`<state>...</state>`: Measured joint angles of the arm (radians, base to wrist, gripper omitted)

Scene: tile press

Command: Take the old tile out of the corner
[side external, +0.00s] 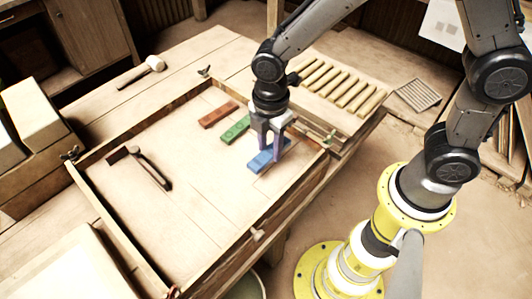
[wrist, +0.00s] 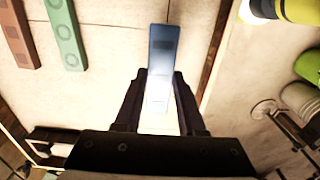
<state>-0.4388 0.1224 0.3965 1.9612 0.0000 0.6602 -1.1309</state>
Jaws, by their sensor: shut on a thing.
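My gripper (side external: 270,153) is shut on a blue tile (side external: 258,165), a flat bar with darker square marks. In the wrist view the blue tile (wrist: 160,58) sits between the two fingers (wrist: 158,98) and sticks out beyond their tips. It is at or just above the board (side external: 190,185), towards its right side; I cannot tell whether it touches. A green tile (side external: 235,130) and a red tile (side external: 217,115) lie to its upper left, apart from it. They also show in the wrist view, the green tile (wrist: 66,35) nearer the gripper than the red tile (wrist: 18,35).
A wooden frame (side external: 120,232) borders the board. A dark-handled tool (side external: 150,168) lies on its left part. A pale mallet (side external: 145,70) lies behind the frame. The board's middle is clear.

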